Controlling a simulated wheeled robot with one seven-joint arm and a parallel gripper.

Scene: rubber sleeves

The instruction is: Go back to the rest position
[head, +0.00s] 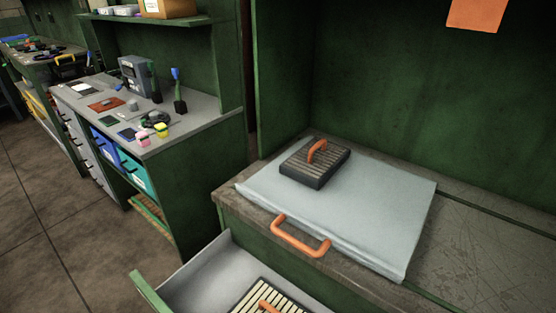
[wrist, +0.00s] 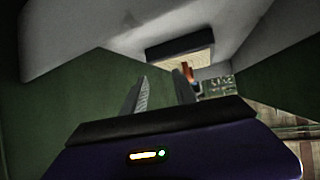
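My gripper (wrist: 160,88) shows in the wrist view with its two fingers apart and nothing visible between them. It is not in the head view. Beyond the fingertips, a pale object with a dark edge (wrist: 180,48) and an orange part (wrist: 187,72) show. This may be the slatted block in the drawer, but I cannot tell for sure. In the head view, a drawer (head: 205,283) stands open, holding a block with cream slats (head: 250,301) and an orange handle, cut off by the lower edge.
Another bench (head: 205,110) with small items stands at left. Floor (head: 60,225) is clear at lower left.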

